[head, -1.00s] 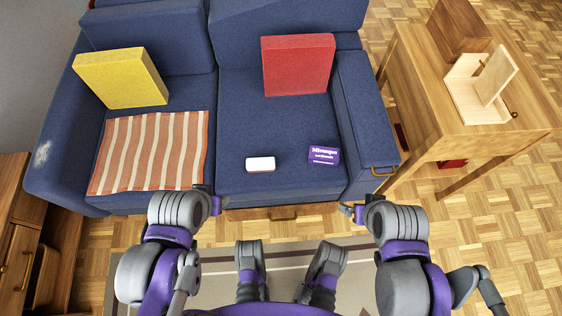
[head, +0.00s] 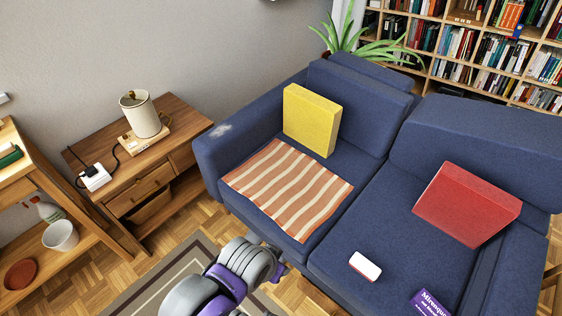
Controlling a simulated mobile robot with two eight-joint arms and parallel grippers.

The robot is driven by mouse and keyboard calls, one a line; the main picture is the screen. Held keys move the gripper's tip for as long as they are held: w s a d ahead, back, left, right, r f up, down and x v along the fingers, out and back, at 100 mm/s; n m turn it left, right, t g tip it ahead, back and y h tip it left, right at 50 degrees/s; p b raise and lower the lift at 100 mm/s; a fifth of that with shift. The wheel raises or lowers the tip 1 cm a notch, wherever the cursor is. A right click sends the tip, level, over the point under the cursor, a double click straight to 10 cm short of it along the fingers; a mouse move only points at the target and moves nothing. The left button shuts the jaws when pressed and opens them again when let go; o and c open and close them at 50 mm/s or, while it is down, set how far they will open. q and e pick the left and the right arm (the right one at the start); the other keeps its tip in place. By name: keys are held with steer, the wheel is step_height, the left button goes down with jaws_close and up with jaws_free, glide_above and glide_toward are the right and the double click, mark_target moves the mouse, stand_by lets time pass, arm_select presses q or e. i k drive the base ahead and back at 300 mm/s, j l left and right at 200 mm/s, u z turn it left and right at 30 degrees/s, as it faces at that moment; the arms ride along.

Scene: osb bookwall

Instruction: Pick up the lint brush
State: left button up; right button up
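I cannot make out a lint brush for certain in the head view. A pale grey fuzzy patch (head: 222,130) lies on the left armrest of the blue sofa (head: 385,230). A small white block with a reddish edge (head: 366,266) lies on the sofa seat, and I cannot tell what it is. My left gripper (head: 279,270) shows small and partly hidden at the sofa's front edge, below the striped cloth. It holds nothing that I can see, and its fingers are not clear. My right gripper is out of view.
A striped cloth (head: 290,188), yellow cushion (head: 311,120), red cushion (head: 466,204) and purple box (head: 430,303) are on the sofa. A wooden side table (head: 185,125) with a lamp (head: 140,113) stands left of it. A shelf unit (head: 75,250) holds a white pot (head: 61,236). Floor between is clear.

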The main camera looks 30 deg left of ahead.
mark_target(370, 272)
steer(key=u, duration=1.2)
steer(key=k+l+z, duration=0.15)
steer(key=z, duration=0.3)
steer(key=k+l+z, duration=0.1)
steer(key=z, duration=0.4)
steer(key=i+l+z, duration=0.15)
steer(key=l+z, duration=0.2)
steer(key=i+l+z, duration=0.15)
steer(key=l+z, duration=0.2)
